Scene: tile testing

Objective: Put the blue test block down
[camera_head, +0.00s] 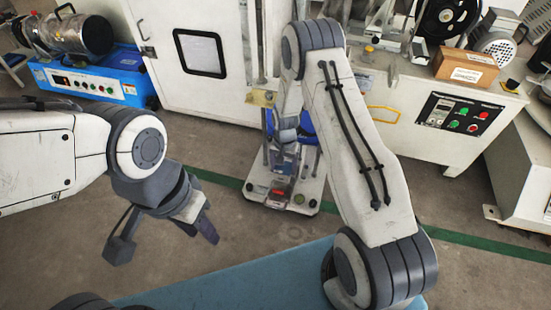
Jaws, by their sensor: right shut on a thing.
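My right gripper (286,150) reaches forward over a small test stand with a pale base plate (305,205) on the floor in front of the white cabinet. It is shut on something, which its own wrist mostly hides. Blue surfaces (306,126) show beside the wrist. I cannot tell whether they are the blue test block or part of the stand, nor whether the held thing touches the stand. My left gripper (163,236) hangs at the lower left, open and empty, its two dark fingers spread apart above the floor.
A white cabinet (150,20) stands behind the stand. A blue machine (100,75) is at the back left. A green line crosses open grey floor.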

